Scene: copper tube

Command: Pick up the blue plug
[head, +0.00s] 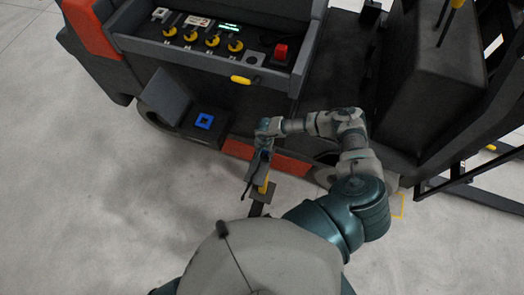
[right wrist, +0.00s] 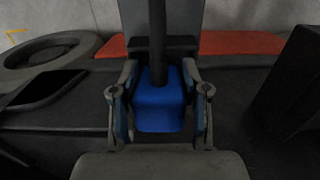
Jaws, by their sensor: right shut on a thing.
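My right gripper (head: 262,152) is beside the dark vehicle's side, to the right of and a little below the blue square socket (head: 204,121). In the right wrist view, its two fingers (right wrist: 162,108) are shut on the blue plug (right wrist: 158,112), one finger on each side. A thick black cable (right wrist: 157,40) runs up from the plug. In the head view the plug cannot be made out at the gripper. The socket sits in a dark box with its lid (head: 167,95) open. My left gripper is not in view.
The vehicle's panel above has yellow-black knobs (head: 212,41), a red switch (head: 281,50) and a yellow handle (head: 241,79). An orange-red strip (head: 280,163) runs low along its side. Bare concrete floor (head: 90,190) lies at the left.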

